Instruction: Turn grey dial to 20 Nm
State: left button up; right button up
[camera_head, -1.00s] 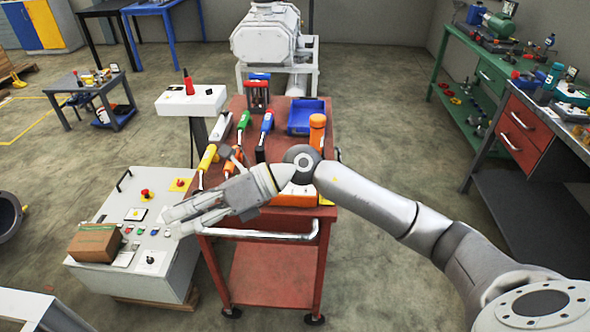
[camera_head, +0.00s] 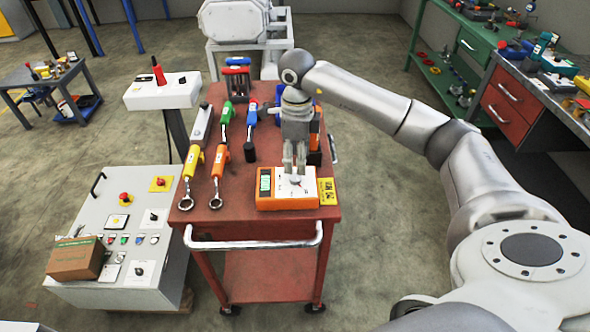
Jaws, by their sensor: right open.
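An orange box-shaped device (camera_head: 275,203) with a white face and a small display (camera_head: 265,186) sits on the front right of the red cart's top. My right gripper (camera_head: 294,172) points straight down over the white face, with its fingers apart. A small grey dial (camera_head: 295,179) shows at the fingertips, partly hidden by them. I cannot tell whether the fingers touch it, and its setting is too small to read. My left gripper is not in view.
On the red cart (camera_head: 245,222), a yellow wrench (camera_head: 192,165) and an orange wrench (camera_head: 218,165) lie left of the device. A yellow label (camera_head: 327,191) stands at its right. A grey control panel (camera_head: 120,230) with a cardboard box (camera_head: 76,258) stands at left.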

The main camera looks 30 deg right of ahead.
aim_at(296, 177)
notch_tip(296, 177, down, 4)
jog(key=shift+w+r, duration=0.1)
jog(key=shift+r, duration=0.1)
notch_tip(296, 177, down, 2)
jog(key=shift+f+p, duration=0.25)
jog(key=shift+p, duration=0.2)
jog(key=shift+f, duration=0.1)
jog(key=shift+w, duration=0.1)
jog(key=shift+c, duration=1.5)
jog(key=c, duration=0.5)
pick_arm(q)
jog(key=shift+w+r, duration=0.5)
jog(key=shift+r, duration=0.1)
pick_arm(e)
jog(key=shift+c, duration=1.2)
